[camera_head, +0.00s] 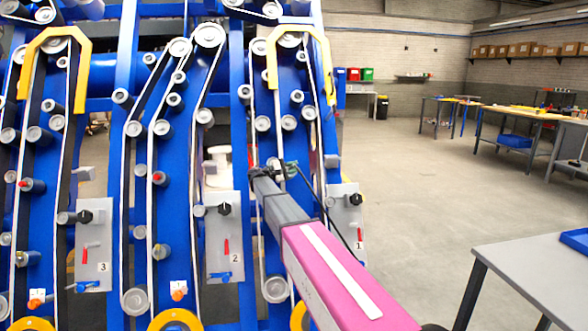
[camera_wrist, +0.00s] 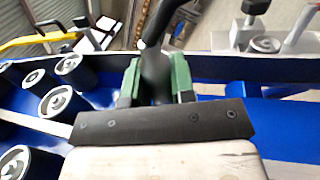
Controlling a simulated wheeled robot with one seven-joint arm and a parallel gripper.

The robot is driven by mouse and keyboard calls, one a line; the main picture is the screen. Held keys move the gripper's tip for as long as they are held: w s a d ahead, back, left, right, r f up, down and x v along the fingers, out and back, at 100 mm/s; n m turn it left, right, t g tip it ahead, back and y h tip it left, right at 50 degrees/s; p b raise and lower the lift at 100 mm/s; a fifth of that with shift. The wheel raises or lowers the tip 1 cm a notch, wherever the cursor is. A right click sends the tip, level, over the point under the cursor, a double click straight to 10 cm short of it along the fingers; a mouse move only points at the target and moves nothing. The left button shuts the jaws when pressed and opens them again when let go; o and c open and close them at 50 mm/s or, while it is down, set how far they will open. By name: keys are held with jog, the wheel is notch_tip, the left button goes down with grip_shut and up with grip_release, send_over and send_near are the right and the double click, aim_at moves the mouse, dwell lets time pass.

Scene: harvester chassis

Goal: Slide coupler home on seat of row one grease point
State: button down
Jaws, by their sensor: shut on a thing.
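My gripper (camera_head: 283,169) is in front of row one of the blue chassis. In the wrist view its green fingers (camera_wrist: 158,83) are shut on a dark, blurred coupler (camera_wrist: 155,72), with a black hose rising from it. The hose (camera_head: 328,213) also curves down to the right in the head view. The row one panel (camera_head: 345,215), a grey plate marked 1, is right of my arm and partly hidden by it. A grey plate with a black knob (camera_wrist: 255,7) is at upper right in the wrist view. I cannot make out the grease point seat or whether the coupler touches it.
Grey panels marked 2 (camera_head: 224,235) and 3 (camera_head: 93,245) stand to the left. Rollers (camera_wrist: 55,101) and belts line the blue frame (camera_wrist: 95,105) close to my gripper. A grey table (camera_head: 540,270) is at lower right; the floor between is clear.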

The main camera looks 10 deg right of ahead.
jog(key=shift+w+f, duration=0.5)
jog(key=shift+w, duration=0.4)
jog(key=c, duration=0.9)
grip_release()
jog(key=shift+a, duration=0.1)
jog(key=a, duration=0.3)
jog(key=a+f, duration=0.1)
jog(key=a, duration=0.3)
jog(key=s+a+f, duration=0.1)
jog(key=a, duration=0.2)
jog(key=shift+s+a, duration=0.1)
jog(key=shift+a, duration=0.1)
